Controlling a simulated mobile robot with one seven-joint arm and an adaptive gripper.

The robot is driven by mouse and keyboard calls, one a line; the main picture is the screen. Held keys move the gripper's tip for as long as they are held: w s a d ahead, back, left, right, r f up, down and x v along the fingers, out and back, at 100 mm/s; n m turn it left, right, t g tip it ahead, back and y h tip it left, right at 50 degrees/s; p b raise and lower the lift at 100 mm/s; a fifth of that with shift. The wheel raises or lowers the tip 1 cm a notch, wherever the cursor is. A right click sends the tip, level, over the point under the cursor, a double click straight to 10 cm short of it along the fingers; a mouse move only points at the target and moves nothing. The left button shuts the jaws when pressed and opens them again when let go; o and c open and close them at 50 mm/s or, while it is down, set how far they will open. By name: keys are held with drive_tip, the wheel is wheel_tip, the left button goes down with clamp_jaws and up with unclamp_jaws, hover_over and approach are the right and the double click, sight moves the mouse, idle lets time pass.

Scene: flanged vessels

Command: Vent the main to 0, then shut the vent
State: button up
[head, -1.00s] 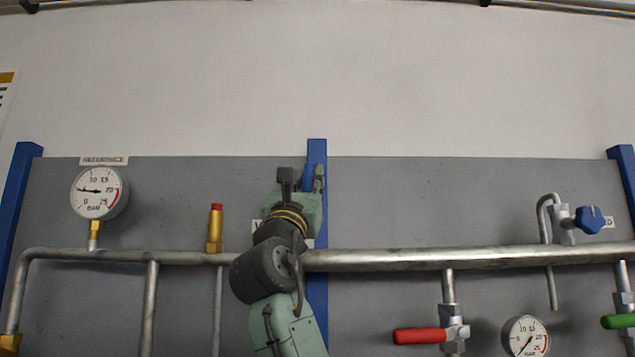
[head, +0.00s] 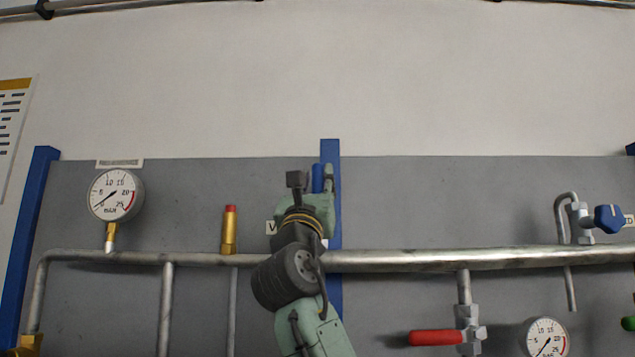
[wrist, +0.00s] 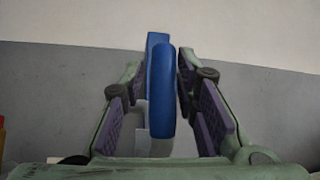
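The round gauge (head: 115,195) on the horizontal pipe (head: 440,259) has its needle pointing lower left, close to the 0 mark. My gripper (head: 313,180) is raised in front of the panel at a blue part. In the wrist view, a rounded blue handle (wrist: 162,95) stands upright between the padded fingers of my gripper (wrist: 163,85). The fingertips are close on both sides; whether they touch it is unclear. A label (head: 271,227) starting with V is partly hidden by my arm. The valve body behind my gripper is hidden.
A red lever (head: 435,338) lies horizontal at lower right, beside a second gauge (head: 547,340) cut by the frame edge. A blue knob (head: 608,218) and a green handle (head: 629,323) are at far right. A brass fitting with red cap (head: 229,230) stands left of my arm.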

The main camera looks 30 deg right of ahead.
drive_tip(key=shift+o, duration=1)
drive_tip(key=shift+s+f, duration=0.15)
drive_tip(key=v, duration=1.1)
drive_tip(key=shift+a+f, duration=0.2)
drive_tip(key=shift+f, duration=0.1)
drive_tip(key=shift+s, duration=0.15)
idle(2.0)
